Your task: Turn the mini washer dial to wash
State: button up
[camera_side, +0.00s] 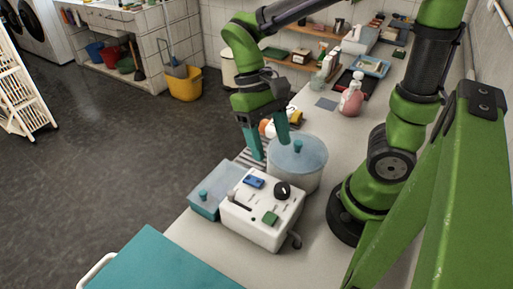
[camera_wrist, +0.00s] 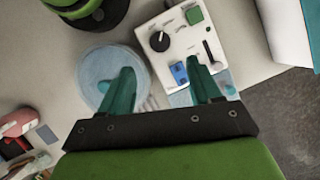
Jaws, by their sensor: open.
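The mini washer is a white box (camera_side: 258,228) with a control panel on top, near the front of the counter. Its black round dial (camera_side: 283,189) carries a pale pointer mark. The panel also has a blue switch (camera_side: 254,182), a green button (camera_side: 270,217) and a dark slider. A round translucent tub (camera_side: 306,169) with a teal knob stands behind it. My gripper (camera_side: 268,148) is open and empty above the counter beside the tub, apart from the dial. In the wrist view the dial (camera_wrist: 159,41) shows beyond the fingertips (camera_wrist: 164,77), between them sideways. The wording around the dial is too small to read.
A blue translucent lidded bin (camera_side: 204,197) adjoins the washer at left. A teal board (camera_side: 160,262) lies at the front. A pink bottle (camera_side: 351,98) and trays stand farther back. Open counter (camera_side: 225,258) lies in front of the washer.

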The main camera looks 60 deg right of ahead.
jog(key=v, duration=0.6)
jog(key=shift+w+r, duration=0.2)
jog(key=shift+r, duration=0.2)
jog(key=shift+d, duration=0.1)
